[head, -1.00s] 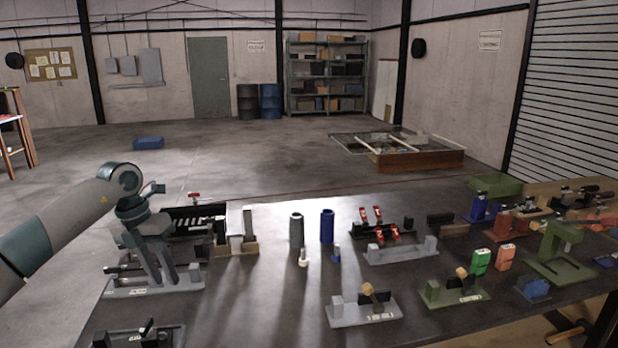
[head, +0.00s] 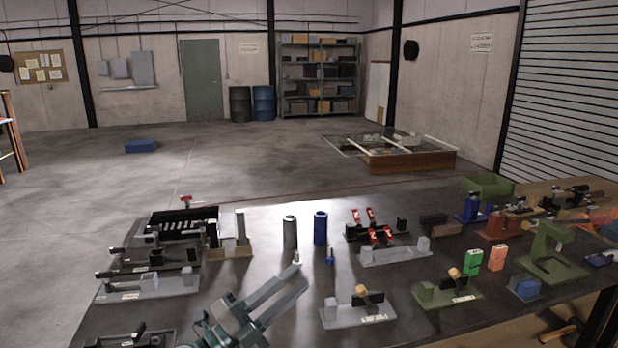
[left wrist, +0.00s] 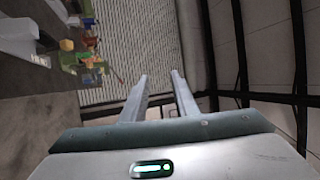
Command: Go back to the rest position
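My left gripper (head: 301,277) is at the bottom of the head view, over the near part of the dark table (head: 270,225). Its two fingers point up and to the right, with a gap between them. In the left wrist view, the same fingers (left wrist: 159,75) stand apart with nothing between them, against a slatted shutter and wall. The gripper hides part of the table's near left area. My right gripper shows in neither view.
Grey fixtures (head: 150,286) stand at the left. A grey cylinder (head: 290,233) and a blue cylinder (head: 320,229) stand mid-table. A grey block fixture (head: 345,315) is right of the gripper. A green stand (head: 550,258) and other parts crowd the right.

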